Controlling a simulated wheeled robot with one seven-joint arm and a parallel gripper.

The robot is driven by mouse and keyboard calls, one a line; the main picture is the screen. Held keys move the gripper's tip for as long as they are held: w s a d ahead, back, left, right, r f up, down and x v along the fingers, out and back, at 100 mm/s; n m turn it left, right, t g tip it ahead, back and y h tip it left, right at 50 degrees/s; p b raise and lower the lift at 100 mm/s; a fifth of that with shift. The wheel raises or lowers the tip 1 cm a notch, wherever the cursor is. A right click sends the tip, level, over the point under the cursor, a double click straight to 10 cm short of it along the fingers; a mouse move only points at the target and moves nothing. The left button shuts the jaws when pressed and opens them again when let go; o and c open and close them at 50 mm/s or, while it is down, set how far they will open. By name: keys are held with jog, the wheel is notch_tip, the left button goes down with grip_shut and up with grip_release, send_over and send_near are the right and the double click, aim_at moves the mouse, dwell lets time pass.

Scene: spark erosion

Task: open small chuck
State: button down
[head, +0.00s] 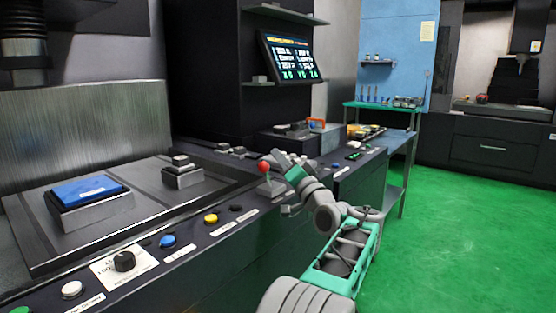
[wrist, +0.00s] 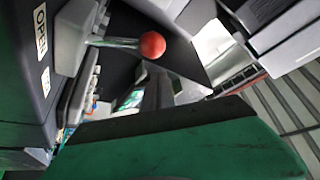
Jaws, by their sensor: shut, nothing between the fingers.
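A lever with a red ball knob (head: 264,168) stands on the front panel of the machine in the head view. In the wrist view the red knob (wrist: 152,45) is on a metal rod that comes out of a grey housing (wrist: 72,36), beside an "OPEN" label (wrist: 40,32). My gripper (head: 279,160) is shut and empty, close behind and to the right of the knob in the head view. I cannot tell whether it touches the lever. Which part is the small chuck itself cannot be told.
The front panel has a black rotary knob (head: 124,261), a blue button (head: 168,241) and a yellow button (head: 211,218). A blue block (head: 90,190) and a small grey block (head: 181,170) sit on the machine's table. The green floor (head: 460,220) to the right is clear.

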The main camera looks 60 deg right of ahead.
jog(key=r+v, duration=0.1)
jog(key=v, duration=0.8)
jog(key=shift+s, duration=0.55)
jog(key=shift+d+f, duration=0.1)
jog(key=shift+d, duration=0.1)
